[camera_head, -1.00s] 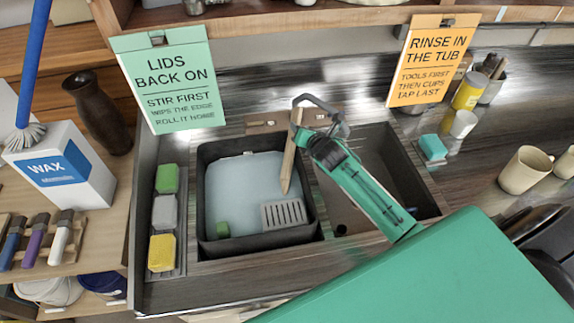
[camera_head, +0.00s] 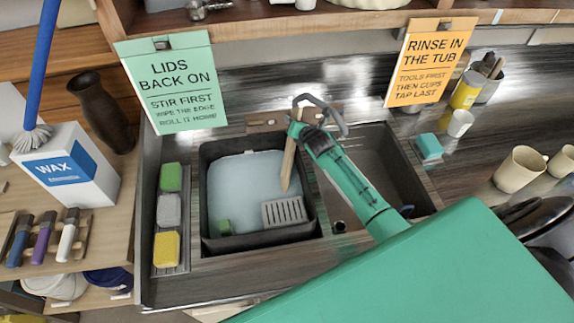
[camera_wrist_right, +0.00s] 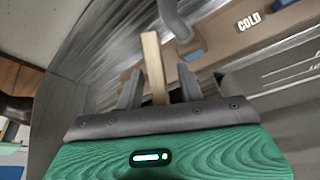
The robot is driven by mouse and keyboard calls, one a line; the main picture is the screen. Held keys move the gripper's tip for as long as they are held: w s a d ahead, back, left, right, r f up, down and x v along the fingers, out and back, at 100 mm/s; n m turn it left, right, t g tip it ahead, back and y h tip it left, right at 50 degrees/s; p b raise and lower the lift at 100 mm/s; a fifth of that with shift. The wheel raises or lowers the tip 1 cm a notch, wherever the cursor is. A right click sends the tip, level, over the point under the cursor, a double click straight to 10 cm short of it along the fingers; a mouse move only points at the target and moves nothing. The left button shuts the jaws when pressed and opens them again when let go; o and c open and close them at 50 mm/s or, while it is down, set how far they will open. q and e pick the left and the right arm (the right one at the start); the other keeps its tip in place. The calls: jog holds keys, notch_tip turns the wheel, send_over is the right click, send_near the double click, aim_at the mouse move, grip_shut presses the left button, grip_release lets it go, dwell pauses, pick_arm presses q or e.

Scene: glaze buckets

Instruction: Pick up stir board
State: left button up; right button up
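The stir board (camera_head: 288,165) is a flat pale wooden stick. It leans upright in the black tub (camera_head: 208,240), its lower end at the pale blue water and its top near the back rim. My right gripper (camera_head: 297,128), on the green arm from the lower right, is at the board's upper part. In the right wrist view the board (camera_wrist_right: 153,60) stands between the two grey fingers (camera_wrist_right: 160,92), with a narrow gap visible on each side. The gripper looks open around it. My left gripper is not in view.
A dark faucet (camera_head: 325,103) arches just behind the right gripper. An empty sink basin (camera_head: 375,165) lies to the right of the tub.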

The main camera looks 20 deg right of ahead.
grip_shut()
jog(key=shift+r, duration=0.1)
